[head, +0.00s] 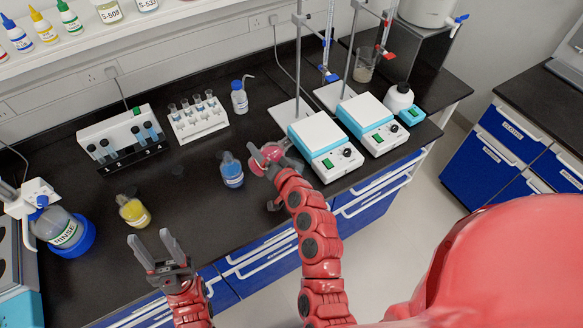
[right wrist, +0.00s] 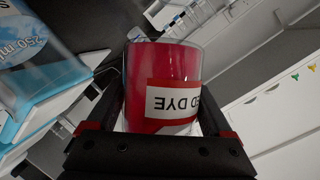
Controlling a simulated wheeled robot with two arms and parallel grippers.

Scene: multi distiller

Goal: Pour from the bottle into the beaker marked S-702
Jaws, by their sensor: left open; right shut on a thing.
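My right gripper (head: 262,160) is shut on a clear container of red liquid (head: 275,152), at the middle of the bench. In the right wrist view the red dye container (right wrist: 162,75) sits between the fingers, its label reading "ED DYE" upside down. A blue-filled vessel (head: 232,172) stands just left of it; in the right wrist view a blue vessel marked 250 ml (right wrist: 40,55) is close at the left. A yellow-filled flask (head: 134,212) stands farther left. My left gripper (head: 158,245) is open and empty at the bench's front edge. I cannot read S-702 on any vessel.
Two hotplates (head: 325,143) stand right of the right gripper. A test tube rack (head: 198,120), a white tube stand (head: 125,140) and a blue-capped bottle (head: 239,98) are behind. A rinse bottle (head: 62,230) is at the left. Bare bench lies between the yellow and blue vessels.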

